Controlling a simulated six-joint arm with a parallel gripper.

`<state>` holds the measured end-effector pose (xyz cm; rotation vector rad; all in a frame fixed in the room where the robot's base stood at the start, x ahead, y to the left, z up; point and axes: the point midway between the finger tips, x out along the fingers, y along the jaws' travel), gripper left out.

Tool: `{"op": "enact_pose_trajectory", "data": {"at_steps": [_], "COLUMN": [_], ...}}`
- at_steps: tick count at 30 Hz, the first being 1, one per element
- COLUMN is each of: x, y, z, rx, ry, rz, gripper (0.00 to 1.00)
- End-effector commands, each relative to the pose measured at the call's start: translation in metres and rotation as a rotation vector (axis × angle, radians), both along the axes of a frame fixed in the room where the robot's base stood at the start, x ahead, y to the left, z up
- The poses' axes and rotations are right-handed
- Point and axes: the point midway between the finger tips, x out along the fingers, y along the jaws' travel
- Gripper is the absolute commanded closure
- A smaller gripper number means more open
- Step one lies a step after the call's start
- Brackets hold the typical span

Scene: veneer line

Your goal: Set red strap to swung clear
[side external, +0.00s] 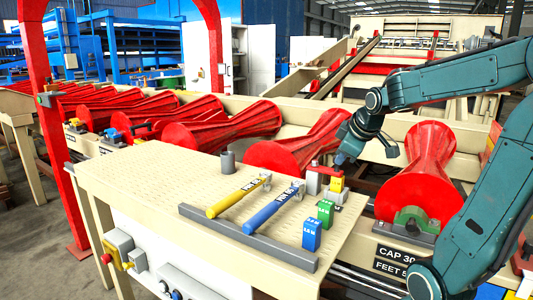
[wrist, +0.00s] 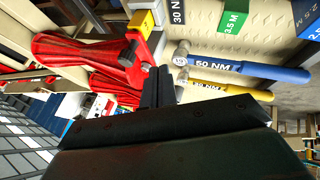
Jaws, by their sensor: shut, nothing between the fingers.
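The red strap (side external: 322,169) sits at the back right corner of the perforated cream bench, on a pale grey block (side external: 313,183). In the wrist view the red strap (wrist: 131,56) lies just up and left of my fingertips, with a small grey end piece on it. My gripper (side external: 340,160) is beside the strap, shut and empty. Its dark fingers also show in the wrist view (wrist: 159,78). A small gap shows between them and the strap there. The strap's far end and exact angle are hard to make out.
A yellow block (side external: 337,184) stands close to the strap. Large red rollers (side external: 225,125) stand behind.

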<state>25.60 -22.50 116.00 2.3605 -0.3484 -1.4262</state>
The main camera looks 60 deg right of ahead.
Motion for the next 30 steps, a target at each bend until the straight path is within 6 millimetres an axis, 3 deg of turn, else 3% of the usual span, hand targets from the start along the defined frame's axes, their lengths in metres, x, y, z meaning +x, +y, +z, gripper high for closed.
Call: {"op": "enact_pose_trajectory", "data": {"at_steps": [9,18,30], "x": [0.017,0.022,0.023], "y": [-0.017,-0.046,-0.052], "z": [-0.029,-0.028,-0.027], "rx": [0.001,0.001,0.0], "ry": [0.002,0.001,0.0], "rz": [-0.003,-0.002,0.001], "gripper": [1.0,1.0,1.0]}}
